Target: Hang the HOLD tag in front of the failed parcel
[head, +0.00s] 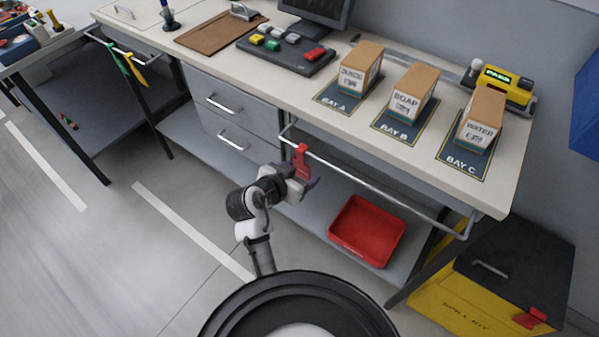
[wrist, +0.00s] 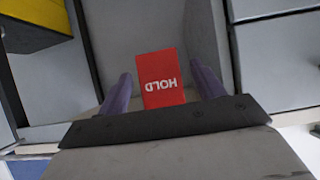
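The red HOLD tag (head: 301,160) is upright at the left end of the front rail (head: 375,185), below Bay A. Its top overlaps the rail in the head view; I cannot tell whether it hooks over it. My gripper (head: 308,184) is at the tag's lower part. In the wrist view the tag (wrist: 162,78) shows upside down between my spread fingers (wrist: 160,82), with a gap on each side; its upper end is hidden. Parcels stand in Bay A (head: 360,67), Bay B (head: 414,90) and Bay C (head: 481,118). The yellow device (head: 505,88) reads PASS.
A red bin (head: 367,231) sits on the lower shelf. A yellow spill kit (head: 450,300) with a dark lid stands at the right. A button panel (head: 288,50) is on the bench. The floor at left is clear.

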